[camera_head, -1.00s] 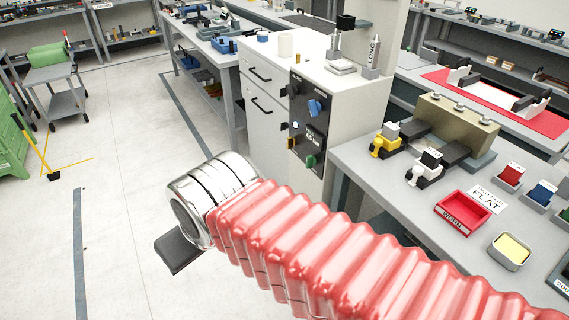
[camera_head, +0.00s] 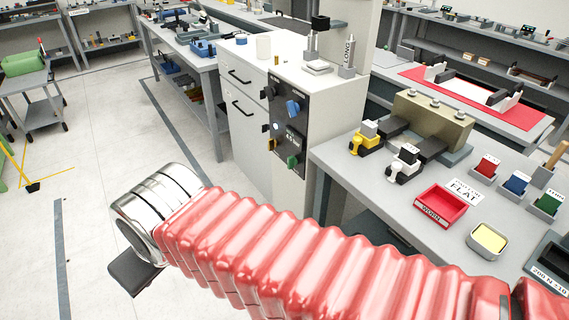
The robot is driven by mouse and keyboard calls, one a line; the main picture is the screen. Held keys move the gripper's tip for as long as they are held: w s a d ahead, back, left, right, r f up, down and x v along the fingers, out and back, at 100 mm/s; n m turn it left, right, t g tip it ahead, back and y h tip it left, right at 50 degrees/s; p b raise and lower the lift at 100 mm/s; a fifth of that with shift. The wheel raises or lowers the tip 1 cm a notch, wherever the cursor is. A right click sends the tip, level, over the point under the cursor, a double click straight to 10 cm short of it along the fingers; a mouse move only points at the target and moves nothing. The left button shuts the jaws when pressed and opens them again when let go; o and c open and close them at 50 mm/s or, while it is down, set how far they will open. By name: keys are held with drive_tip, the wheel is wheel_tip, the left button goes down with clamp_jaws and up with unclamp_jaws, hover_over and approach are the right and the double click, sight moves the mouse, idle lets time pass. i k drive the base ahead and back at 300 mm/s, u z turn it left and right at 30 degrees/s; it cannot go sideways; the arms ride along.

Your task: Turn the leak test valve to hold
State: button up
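A dark control panel (camera_head: 287,128) is on the front of the white cabinet (camera_head: 335,100) in the middle of the view. It carries a blue knob (camera_head: 293,108) near the top, a small lit display (camera_head: 290,138) and a green knob (camera_head: 292,161) at the bottom. Which of these is the leak test valve, and its setting, I cannot read. My arm, in a red ribbed sleeve, crosses the foreground to a metal wrist. My gripper (camera_head: 136,272) shows only as a dark part below the wrist, left of and well apart from the panel. Its fingertips cannot be made out.
The grey bench (camera_head: 400,210) at right holds a red tray (camera_head: 440,205), yellow and white clamps, small coloured blocks and a tan block. A long workbench (camera_head: 185,50) stands behind left. The floor at left is mostly clear, with a grey cart (camera_head: 38,95) beyond.

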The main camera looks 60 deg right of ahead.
sight(292, 161)
drive_tip(key=z, duration=0.05)
drive_tip(key=i, duration=1)
drive_tip(key=u, duration=0.05)
